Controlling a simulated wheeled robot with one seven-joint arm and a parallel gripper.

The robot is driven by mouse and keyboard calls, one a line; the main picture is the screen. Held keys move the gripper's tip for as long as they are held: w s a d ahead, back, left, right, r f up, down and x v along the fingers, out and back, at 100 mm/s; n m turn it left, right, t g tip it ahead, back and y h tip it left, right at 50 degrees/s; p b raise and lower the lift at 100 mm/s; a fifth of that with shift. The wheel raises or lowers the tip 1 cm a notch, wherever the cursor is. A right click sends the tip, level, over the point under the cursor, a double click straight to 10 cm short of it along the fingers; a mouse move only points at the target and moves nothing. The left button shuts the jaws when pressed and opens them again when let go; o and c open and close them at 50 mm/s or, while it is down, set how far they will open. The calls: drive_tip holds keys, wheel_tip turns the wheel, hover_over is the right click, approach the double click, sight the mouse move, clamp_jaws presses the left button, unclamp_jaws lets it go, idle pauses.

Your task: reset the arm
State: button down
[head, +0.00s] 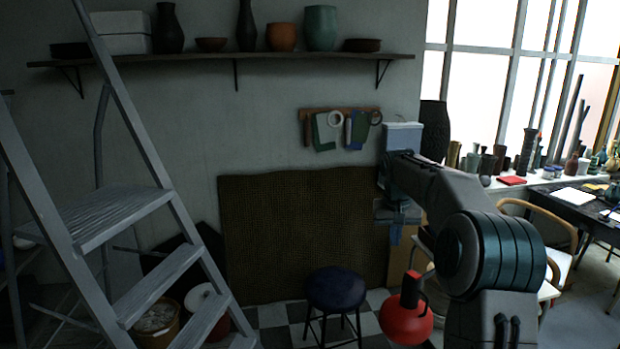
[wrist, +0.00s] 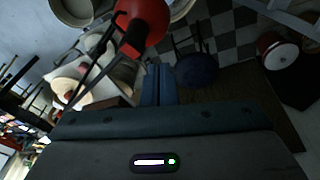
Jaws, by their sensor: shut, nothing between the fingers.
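My arm reaches up from the lower right in the head view and bends toward the brown board. My gripper (head: 397,212) is at its end, pointing down in the air in front of the board's right edge. In the wrist view, the fingers of my gripper (wrist: 158,82) are together with nothing between them. Part of the gripper is hard to make out in the dark head view.
A grey stepladder (head: 108,215) fills the left. A dark round stool (head: 336,290) and a red rounded object (head: 406,318) are below my gripper. A wall shelf (head: 220,58) holds several pots. A wooden chair (head: 545,240) and a cluttered table (head: 575,213) are at right.

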drive_tip(key=s+a+r+n+b, duration=0.1)
drive_tip(key=s+a, duration=0.1)
drive_tip(key=s, duration=0.3)
drive_tip(key=s+a+r, duration=0.2)
drive_tip(key=s, duration=0.4)
drive_tip(key=s+a+f+b, duration=0.1)
drive_tip(key=s+f, duration=0.2)
drive_tip(key=s, duration=0.6)
drive_tip(key=s+a+f+t+b, duration=0.1)
drive_tip(key=s+f, duration=0.3)
drive_tip(key=s, duration=0.5)
drive_tip(key=s+a+f+y+b, duration=0.1)
drive_tip(key=s+f, duration=0.2)
drive_tip(key=s, duration=0.7)
drive_tip(key=shift+f+n+t, duration=0.3)
